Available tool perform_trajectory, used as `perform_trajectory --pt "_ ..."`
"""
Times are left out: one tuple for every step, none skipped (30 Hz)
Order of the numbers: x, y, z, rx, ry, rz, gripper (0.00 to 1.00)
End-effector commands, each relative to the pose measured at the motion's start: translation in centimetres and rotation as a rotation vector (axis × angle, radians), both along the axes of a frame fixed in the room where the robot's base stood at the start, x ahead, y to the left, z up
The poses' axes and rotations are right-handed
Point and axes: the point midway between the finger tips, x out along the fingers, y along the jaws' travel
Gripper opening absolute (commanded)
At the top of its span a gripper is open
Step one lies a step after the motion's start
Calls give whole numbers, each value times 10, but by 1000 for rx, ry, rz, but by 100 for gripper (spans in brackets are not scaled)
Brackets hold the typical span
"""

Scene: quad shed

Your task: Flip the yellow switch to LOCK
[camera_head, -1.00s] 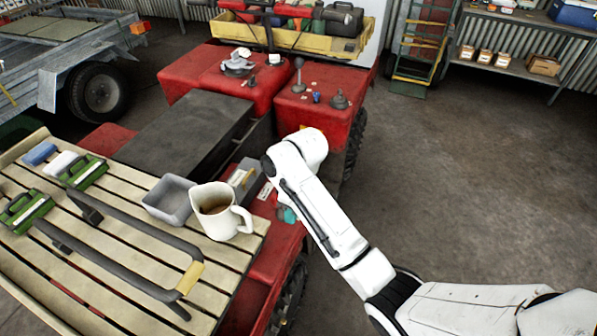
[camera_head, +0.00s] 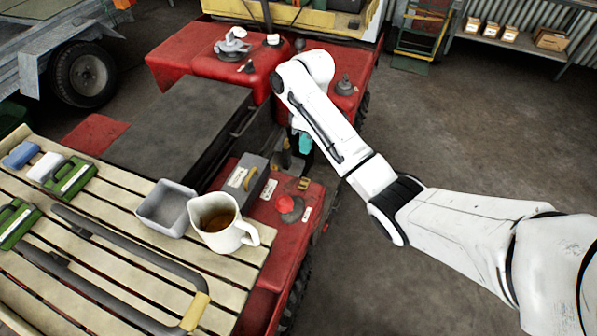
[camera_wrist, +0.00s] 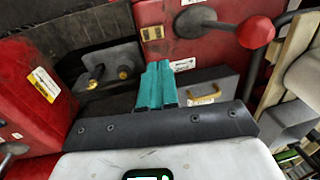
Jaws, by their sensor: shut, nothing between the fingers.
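A curved yellow piece, which looks like the yellow switch (camera_head: 249,178), sits on a grey box (camera_head: 259,166) on the red vehicle. It also shows in the wrist view (camera_wrist: 205,98), right of my fingers, with a pale label beside it. I cannot read LOCK on any label. My gripper (camera_head: 305,142) has teal fingers and is beyond the box in the head view, partly hidden by my arm. In the wrist view my gripper (camera_wrist: 160,66) is shut and empty, apart from the yellow piece.
A red knob (camera_head: 289,205) stands near the box. Two brass-tipped studs (camera_wrist: 110,74) are left of my fingers. A white jug (camera_head: 217,222) with brown liquid and a grey tub (camera_head: 165,205) stand on the slatted rack (camera_head: 232,268). Open floor lies right.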

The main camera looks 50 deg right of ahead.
Motion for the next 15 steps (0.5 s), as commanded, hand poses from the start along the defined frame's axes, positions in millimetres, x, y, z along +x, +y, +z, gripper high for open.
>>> perform_trajectory --pt "0 0 0 0 1 1 0" --pt "0 0 0 0 1 1 0" --pt "0 0 0 0 0 1 0" --pt "0 0 0 0 0 0 0" --pt "0 0 0 0 0 0 0" --pt "0 0 0 0 0 0 0" --pt "0 0 0 0 0 0 0" --pt "0 0 -1 0 0 0 0" --pt "0 1 -2 0 0 0 0" --pt "0 1 -3 0 0 0 0" --pt "0 1 -5 1 0 0 0" --pt "0 1 -8 1 0 0 0" --pt "0 2 -11 1 -1 0 0" --pt "0 2 -14 1 -1 0 0" --pt "0 3 -19 1 -1 0 0"
